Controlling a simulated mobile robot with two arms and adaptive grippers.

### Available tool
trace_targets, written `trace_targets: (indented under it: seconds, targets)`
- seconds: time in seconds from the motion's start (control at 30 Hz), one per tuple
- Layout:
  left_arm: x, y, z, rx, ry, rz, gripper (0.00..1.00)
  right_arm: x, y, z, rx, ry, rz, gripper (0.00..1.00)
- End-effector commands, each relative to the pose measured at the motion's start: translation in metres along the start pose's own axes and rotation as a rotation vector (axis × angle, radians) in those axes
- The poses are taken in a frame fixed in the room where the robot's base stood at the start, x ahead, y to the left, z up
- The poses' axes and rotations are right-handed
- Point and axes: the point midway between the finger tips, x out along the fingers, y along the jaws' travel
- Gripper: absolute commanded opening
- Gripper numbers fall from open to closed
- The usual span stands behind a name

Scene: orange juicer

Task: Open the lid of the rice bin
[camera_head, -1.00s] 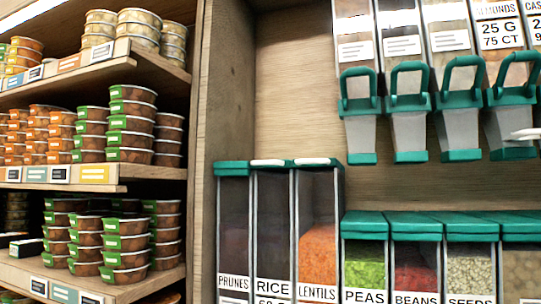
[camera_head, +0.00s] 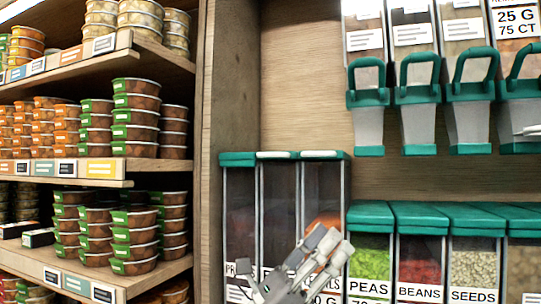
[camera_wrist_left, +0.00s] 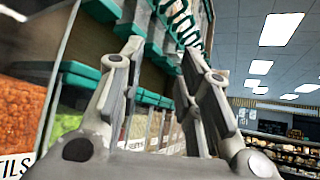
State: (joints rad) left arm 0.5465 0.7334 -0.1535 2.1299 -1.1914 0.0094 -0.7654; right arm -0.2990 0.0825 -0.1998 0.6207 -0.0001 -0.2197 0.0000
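The rice bin (camera_head: 279,210) is the middle of three tall clear bins, between prunes and lentils. Its lid (camera_head: 277,155), teal with a pale top strip, lies shut. The front label is partly hidden behind my left gripper (camera_head: 328,242). That gripper rises from the bottom of the head view, in front of the rice and lentils bins and well below their lids. In the left wrist view its two fingers (camera_wrist_left: 163,52) stand apart with nothing between them. I cannot make out my right gripper.
The prunes bin (camera_head: 238,205) and the lentils bin (camera_head: 322,195) flank the rice bin closely. Shorter bins of peas (camera_head: 369,265), beans and seeds stand to the right, below dispensers with teal handles (camera_head: 418,80). A wooden divider (camera_head: 228,80) stands left. Free space lies above the tall bins.

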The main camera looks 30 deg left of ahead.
Motion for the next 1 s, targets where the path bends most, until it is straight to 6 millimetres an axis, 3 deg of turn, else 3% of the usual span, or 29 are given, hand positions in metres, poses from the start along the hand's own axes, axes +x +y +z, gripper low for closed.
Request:
trace_targets:
  seconds: [0.1, 0.23, 0.37, 0.5, 0.6, 0.73, 0.87, 1.0]
  targets:
    - [0.024, -0.013, 0.02, 0.386, 0.102, -0.146, 0.32, 0.0, -0.002, 0.0, 0.001, 0.001, -0.002, 0.4]
    - [0.038, -0.004, 0.037, 0.804, 0.239, -0.243, 0.32, 0.0, -0.004, -0.001, 0.002, 0.001, -0.004, 0.4]
    - [0.042, 0.027, 0.068, 1.202, 0.406, -0.269, 0.32, 0.0, -0.005, -0.001, 0.002, 0.001, -0.006, 0.4]
    - [0.034, 0.072, 0.119, 1.55, 0.608, -0.223, 0.32, 0.0, -0.005, -0.001, 0.002, 0.001, -0.005, 0.4]
    - [0.022, 0.098, 0.156, 1.71, 0.738, -0.169, 0.32, 0.0, -0.005, -0.001, 0.002, 0.001, -0.005, 0.4]
    - [0.009, 0.117, 0.188, 1.815, 0.849, -0.115, 0.32, 0.0, -0.005, -0.001, 0.002, 0.0, -0.005, 0.4]
    - [0.007, 0.125, 0.197, 1.845, 0.889, -0.098, 0.32, -0.003, -0.004, -0.001, 0.002, 0.0, -0.005, 0.4]
    - [0.021, 0.134, 0.19, 1.841, 0.889, -0.099, 0.32, -0.012, -0.004, -0.001, 0.002, -0.001, -0.005, 0.4]
